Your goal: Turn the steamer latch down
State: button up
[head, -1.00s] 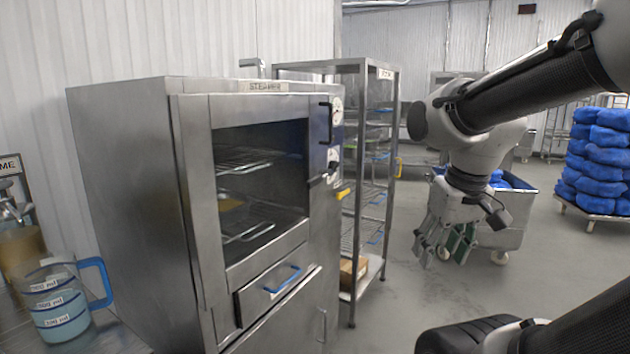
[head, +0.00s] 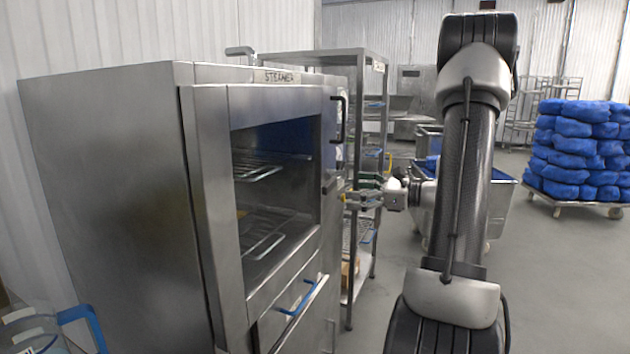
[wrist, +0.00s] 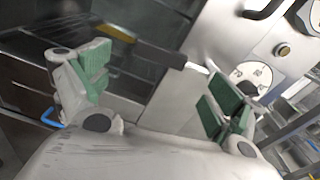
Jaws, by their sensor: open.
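The steel steamer (head: 110,190) stands at the left in the head view, with a large front window showing racks inside. In the wrist view its latch (wrist: 150,48) is a dark bar with a yellow end, slanting across the steamer front (wrist: 185,100). My gripper (head: 358,194) is at the right side of the steamer front in the head view. In the wrist view my gripper (wrist: 160,86) is open, green pads apart, with the latch crossing ahead of the gap between them. I cannot tell whether a pad touches it. The latch is hard to make out in the head view.
A dark handle (wrist: 265,8) and a round dial (wrist: 250,76) sit near the latch. Blue sacks (head: 580,150) are stacked far right; floor lies open there.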

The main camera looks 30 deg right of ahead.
aim_at(332, 183)
jog(key=shift+m, duration=0.4)
jog(key=x, duration=0.2)
jog(key=r+x, duration=0.1)
jog(key=x, duration=0.5)
jog(key=shift+r, duration=0.25)
jog(key=c, duration=1.5)
